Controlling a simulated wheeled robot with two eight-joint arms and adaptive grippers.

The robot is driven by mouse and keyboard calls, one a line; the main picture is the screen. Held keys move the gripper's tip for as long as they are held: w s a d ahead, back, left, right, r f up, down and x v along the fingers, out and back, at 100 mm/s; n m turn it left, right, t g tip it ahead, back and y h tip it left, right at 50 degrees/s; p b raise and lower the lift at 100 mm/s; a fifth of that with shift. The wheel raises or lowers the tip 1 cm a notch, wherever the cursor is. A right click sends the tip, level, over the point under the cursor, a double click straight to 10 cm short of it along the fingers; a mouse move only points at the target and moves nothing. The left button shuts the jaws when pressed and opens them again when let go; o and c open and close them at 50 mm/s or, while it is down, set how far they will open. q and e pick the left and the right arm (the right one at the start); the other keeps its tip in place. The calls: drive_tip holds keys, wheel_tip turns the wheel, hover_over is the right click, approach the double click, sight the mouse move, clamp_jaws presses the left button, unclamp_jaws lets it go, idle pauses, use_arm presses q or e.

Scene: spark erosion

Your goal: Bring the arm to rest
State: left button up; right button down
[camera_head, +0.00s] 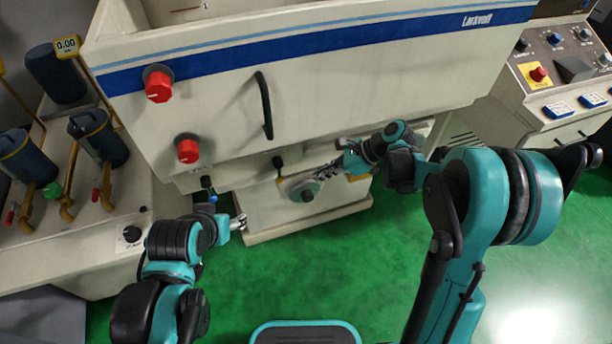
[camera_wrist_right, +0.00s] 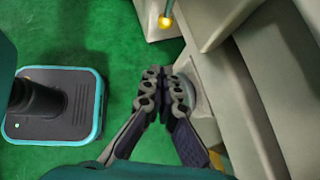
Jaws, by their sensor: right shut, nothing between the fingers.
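My right arm comes in from the right in the head view. Its gripper (camera_head: 312,180) points left, in front of the lower part of the white and blue machine (camera_head: 330,78). In the right wrist view the two fingers of this gripper (camera_wrist_right: 166,86) are together with nothing between them. A pale rounded part of the machine is just beyond or beside the fingertips; I cannot tell whether they touch it. My left gripper (camera_head: 238,223) is small at the lower left, near the machine's base; whether it is open or shut is unclear.
The machine's front has two red knobs (camera_head: 158,87) (camera_head: 188,150) and a black handle (camera_head: 264,105). A control console (camera_head: 562,75) stands at the right. Blue canisters (camera_head: 28,160) with yellow pipes stand at the left. The green floor (camera_head: 340,270) is open in front of the machine.

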use_arm(q)
drive_tip(key=shift+r+p, duration=0.45)
drive_tip(key=shift+r, duration=0.25)
use_arm(e)
drive_tip(key=v, duration=0.4)
drive_tip(key=shift+d, duration=0.3)
drive_tip(key=s+d+r+n+t+h, duration=0.3)
drive_tip(key=s+d+n+h, duration=0.1)
drive_tip(key=s+n, duration=0.5)
drive_tip(key=s+d+r+n+t+h, duration=0.2)
drive_tip(key=s+d+n+h, duration=0.3)
drive_tip(key=s+n, duration=0.4)
drive_tip(key=shift+r+n+t, duration=0.4)
drive_tip(key=shift+r+n, duration=0.3)
drive_tip(key=shift+n, duration=0.2)
use_arm(q)
drive_tip(key=shift+c, duration=0.2)
